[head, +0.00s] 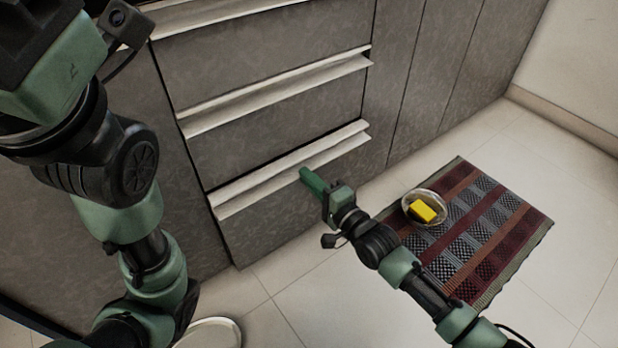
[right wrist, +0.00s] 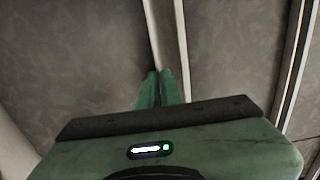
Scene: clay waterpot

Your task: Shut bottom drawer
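The bottom drawer (head: 290,205) is the lowest of the grey drawers, with a pale handle strip along its top edge (head: 255,190). A thin dark gap shows above this strip, so the drawer looks almost closed; I cannot tell if it is fully flush. My right gripper (head: 306,175) is at the drawer's front, just below the strip. In the right wrist view its two green fingers (right wrist: 160,88) are together with nothing between them, their tips by a pale strip (right wrist: 166,45). Contact is unclear. My left arm crosses the left side; its fingertips are outside the picture.
A striped rug (head: 500,240) lies on the tiled floor at the right, with a bowl (head: 408,203) holding a yellow block (head: 423,210). Part of a pale round dish (head: 215,335) shows at the bottom edge. Upper drawers (head: 270,95) look closed. Floor before the drawer is clear.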

